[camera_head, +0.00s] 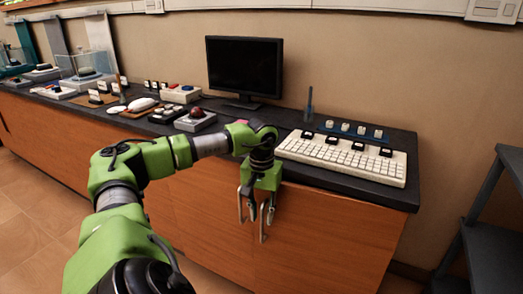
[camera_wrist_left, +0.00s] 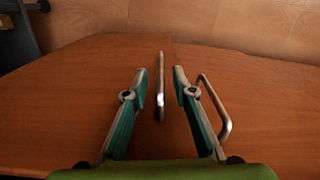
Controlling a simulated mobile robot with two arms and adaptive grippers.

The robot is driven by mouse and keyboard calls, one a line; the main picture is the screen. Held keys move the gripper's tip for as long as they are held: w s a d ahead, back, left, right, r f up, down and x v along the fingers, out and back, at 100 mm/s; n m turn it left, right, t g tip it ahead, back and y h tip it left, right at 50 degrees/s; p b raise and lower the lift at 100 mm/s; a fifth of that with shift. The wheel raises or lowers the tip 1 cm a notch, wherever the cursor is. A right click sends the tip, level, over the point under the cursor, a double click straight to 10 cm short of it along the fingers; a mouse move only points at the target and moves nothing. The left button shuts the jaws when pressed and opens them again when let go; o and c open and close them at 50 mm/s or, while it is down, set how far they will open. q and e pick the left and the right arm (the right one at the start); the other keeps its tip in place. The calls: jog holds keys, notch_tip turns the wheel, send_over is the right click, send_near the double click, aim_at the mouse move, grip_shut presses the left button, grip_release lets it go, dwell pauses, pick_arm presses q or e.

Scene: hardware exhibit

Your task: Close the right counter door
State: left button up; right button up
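The right counter door (camera_head: 325,235) is a brown wooden panel under the right end of the counter. It looks nearly in line with the panel left of it; I cannot tell whether a small gap remains. In the left wrist view, a slight step shows at the seam between the panels. My left gripper (camera_head: 261,212) points down in front of the door handles. In the left wrist view, its fingers (camera_wrist_left: 159,112) are apart. A metal bar handle (camera_wrist_left: 160,85) stands between them without clear contact. Another handle (camera_wrist_left: 223,115) is outside the finger on the picture's right. My right gripper is out of view.
The dark countertop (camera_head: 345,180) overhangs the doors, with a white keyboard (camera_head: 345,160) and a monitor (camera_head: 244,68) on it. A dark stepped stand (camera_head: 490,250) is at the far right. Open tiled floor (camera_head: 35,225) lies at left.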

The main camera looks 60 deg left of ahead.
pick_arm(q)
notch_tip(320, 180, up, 11)
jog(key=shift+r, duration=0.1)
dwell(0.3)
